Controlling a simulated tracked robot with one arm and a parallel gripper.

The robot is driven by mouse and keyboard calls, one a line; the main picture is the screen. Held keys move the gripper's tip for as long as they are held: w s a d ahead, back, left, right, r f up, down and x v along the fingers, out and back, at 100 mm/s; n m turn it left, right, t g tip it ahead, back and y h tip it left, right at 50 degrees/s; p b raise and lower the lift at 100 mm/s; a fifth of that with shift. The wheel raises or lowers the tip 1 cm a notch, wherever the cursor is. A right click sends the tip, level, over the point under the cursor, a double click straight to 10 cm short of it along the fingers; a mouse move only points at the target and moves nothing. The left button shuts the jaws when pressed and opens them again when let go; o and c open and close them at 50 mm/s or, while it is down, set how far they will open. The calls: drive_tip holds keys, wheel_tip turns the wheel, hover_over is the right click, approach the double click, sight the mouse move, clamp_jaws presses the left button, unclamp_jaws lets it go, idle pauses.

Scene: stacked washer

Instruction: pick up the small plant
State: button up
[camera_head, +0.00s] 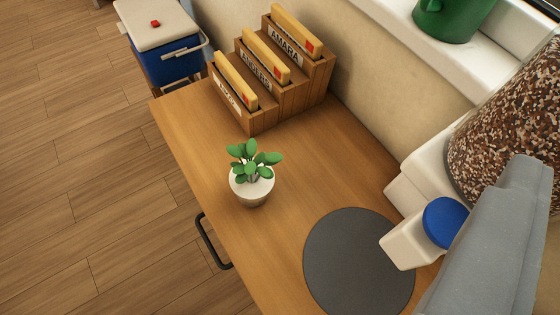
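The small plant (252,172) has green rounded leaves and stands upright in a white pot with a grey-brown base. It sits on the wooden counter (308,185), left of a dark round mat and near the counter's front edge. Nothing touches the plant. A grey angular part (490,240) reaches in at the lower right. It may belong to my gripper, but no pair of fingertips shows, so I cannot tell its opening. It is well apart from the plant.
A wooden file rack (262,118) with yellow folders stands behind the plant. A dark round mat (357,265) and a white dispenser with a blue cap (445,221) are at right. A blue bin with a pale lid (165,40) is beyond the counter. A black handle (212,242) juts out in front.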

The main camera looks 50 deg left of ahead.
wheel_tip(320, 180, down, 10)
drive_tip(key=a+n+g+y+b, duration=0.1)
drive_tip(key=a+y, duration=0.1)
drive_tip(key=n+g+y+b, duration=0.2)
drive_tip(key=g+y+b, duration=0.2)
drive_tip(key=y, duration=0.3)
approach(249, 202)
drive_tip(key=b+x, duration=0.1)
drive_tip(key=x, duration=0.6)
drive_tip(key=shift+s+a, duration=0.1)
drive_tip(key=shift+w+a+f, duration=0.1)
drive_tip(key=shift+w+a, duration=0.2)
drive_tip(key=shift+w, duration=0.15)
drive_tip(key=shift+f+b+x, duration=0.15)
drive_tip(key=shift+b+x, duration=0.35)
drive_tip(key=shift+x, duration=0.85)
drive_tip(key=shift+f+b+x, duration=0.2)
drive_tip(key=shift+b+x, duration=0.25)
drive_tip(key=shift+x, duration=0.9)
drive_tip(key=shift+s+d, duration=0.1)
drive_tip(key=shift+s, duration=0.05)
drive_tip(key=c, duration=1.2)
drive_tip(key=shift+o, duration=0.2)
drive_tip(key=shift+r, duration=0.1)
